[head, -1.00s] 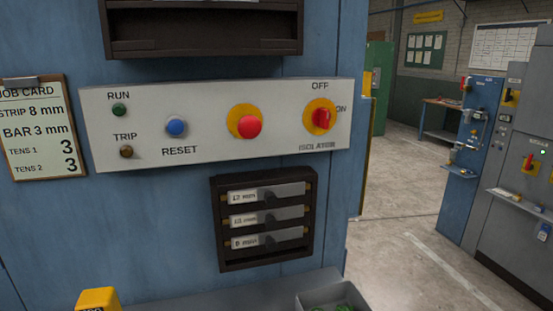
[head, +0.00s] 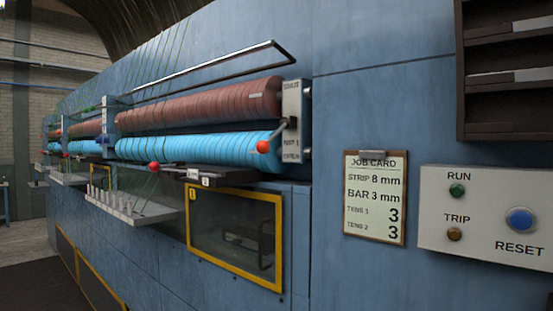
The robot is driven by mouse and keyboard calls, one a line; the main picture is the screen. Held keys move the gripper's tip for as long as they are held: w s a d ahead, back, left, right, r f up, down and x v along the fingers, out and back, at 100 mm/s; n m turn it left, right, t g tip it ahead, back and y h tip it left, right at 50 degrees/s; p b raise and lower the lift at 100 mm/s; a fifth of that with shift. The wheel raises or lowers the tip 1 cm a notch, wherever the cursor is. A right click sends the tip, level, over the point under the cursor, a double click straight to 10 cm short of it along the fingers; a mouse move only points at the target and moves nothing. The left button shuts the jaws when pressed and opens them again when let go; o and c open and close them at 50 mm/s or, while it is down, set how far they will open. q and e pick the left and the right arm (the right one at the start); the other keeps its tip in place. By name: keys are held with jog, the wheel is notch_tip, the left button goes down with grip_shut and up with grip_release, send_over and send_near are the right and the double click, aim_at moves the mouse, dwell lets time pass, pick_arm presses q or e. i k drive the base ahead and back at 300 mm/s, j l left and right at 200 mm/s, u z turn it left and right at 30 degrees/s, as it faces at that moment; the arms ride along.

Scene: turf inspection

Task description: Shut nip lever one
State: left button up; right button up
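A lever with a red ball knob (head: 262,146) is on the blue machine's near roller station. Its dark arm slants down and left from a pivot on a grey end plate (head: 291,100), with the knob in front of the blue roller (head: 190,146). The small print on the plate is too blurred to read surely. A brown ribbed roller (head: 200,106) lies just above the blue one. Another red ball knob (head: 153,167) shows further left, below the blue roller. I cannot tell from print which is lever one. Neither of my grippers is in view.
A yellow-framed window (head: 235,238) sits below the rollers. A pegged shelf (head: 125,208) and a long bar (head: 200,68) jut out. The job card (head: 376,197) and a control panel (head: 480,215) are at the right. More roller stations recede leftward.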

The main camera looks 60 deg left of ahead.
aim_at(262, 147)
jog(key=u, duration=1.7)
